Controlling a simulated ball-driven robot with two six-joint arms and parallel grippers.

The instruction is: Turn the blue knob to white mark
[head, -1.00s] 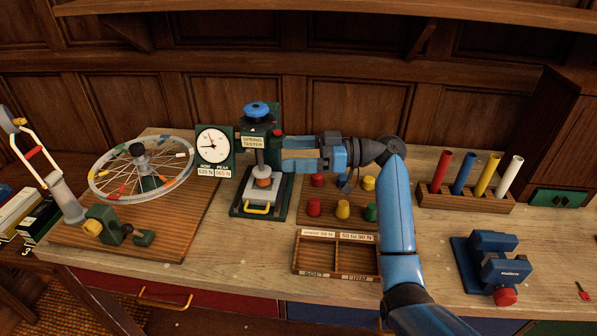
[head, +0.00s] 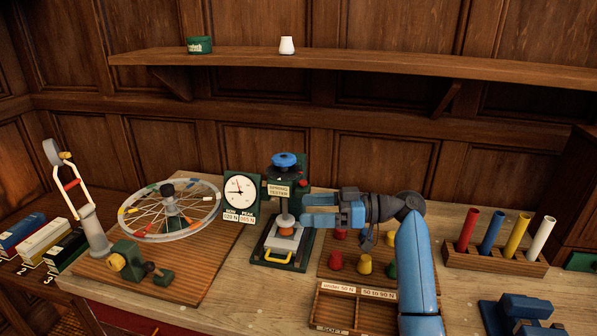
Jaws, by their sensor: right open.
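The blue knob (head: 285,160) sits on top of the dark green spring tester (head: 301,184), above its metal shaft. I cannot make out a white mark. Below the shaft, an orange piece (head: 284,231) stands over the tester's light plate. A round white dial (head: 240,189) with a readout under it is at the tester's left; its digits are hard to read. My right gripper (head: 303,210) reaches in from the right, lower than the knob and apart from it. It is open and empty, its tips close to the shaft's right side. My left gripper is not in view.
Coloured knobs stand on a board (head: 350,273) behind the two-compartment tray (head: 317,307). A spoked wheel (head: 170,210) lies on the left board. A rack (head: 494,259) of coloured tubes and a blue device (head: 520,314) are at right. A shelf (head: 360,62) runs above.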

